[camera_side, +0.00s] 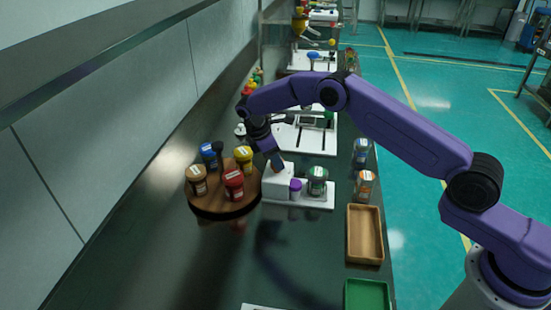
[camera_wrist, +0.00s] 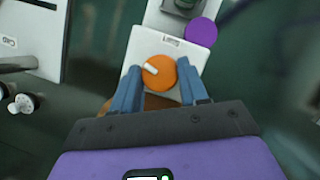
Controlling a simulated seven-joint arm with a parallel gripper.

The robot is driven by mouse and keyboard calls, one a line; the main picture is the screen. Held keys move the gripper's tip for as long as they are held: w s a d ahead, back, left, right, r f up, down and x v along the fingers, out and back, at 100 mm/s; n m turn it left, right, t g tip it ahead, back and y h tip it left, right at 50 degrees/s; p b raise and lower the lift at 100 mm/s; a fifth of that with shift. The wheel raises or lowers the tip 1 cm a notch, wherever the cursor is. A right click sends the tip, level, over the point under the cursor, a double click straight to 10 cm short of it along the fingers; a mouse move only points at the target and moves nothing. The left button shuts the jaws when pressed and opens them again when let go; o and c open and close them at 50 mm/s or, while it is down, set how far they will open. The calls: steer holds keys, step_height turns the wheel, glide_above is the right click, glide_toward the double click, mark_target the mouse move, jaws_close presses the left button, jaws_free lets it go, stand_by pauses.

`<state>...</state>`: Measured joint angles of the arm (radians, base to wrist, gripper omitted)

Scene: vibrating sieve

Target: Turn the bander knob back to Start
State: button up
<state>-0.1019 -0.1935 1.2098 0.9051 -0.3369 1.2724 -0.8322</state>
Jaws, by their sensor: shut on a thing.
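The bander is a white box (camera_side: 277,184) on a white base plate, and its top shows in the wrist view (camera_wrist: 140,46). Its orange round knob (camera_wrist: 165,81) carries a short white mark on the left part of its face. My gripper (camera_wrist: 158,70) has its blue fingers on either side of the knob, shut on it. In the side view my gripper (camera_side: 277,165) points down onto the top of the box, and the knob is mostly hidden there. A small label sits on the box top; its writing is too small to read.
A purple-topped cylinder (camera_side: 295,189) and a green jar (camera_side: 317,181) stand beside the box on the plate. A round wooden board (camera_side: 214,207) with several jars is at left. Two jars, a wooden tray (camera_side: 350,232) and a green tray (camera_side: 367,294) line the right edge.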

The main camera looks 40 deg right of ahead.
steer(key=m+g, duration=0.1)
steer(key=m, duration=0.3)
steer(key=shift+w+m+g+y, duration=0.1)
steer(key=shift+m+g+y, duration=0.3)
steer(key=shift+d+m+g+y, duration=0.15)
steer(key=shift+m+g+y, duration=0.25)
steer(key=shift+m, duration=1.6)
steer(key=o, duration=1)
steer(key=shift+o, duration=0.2)
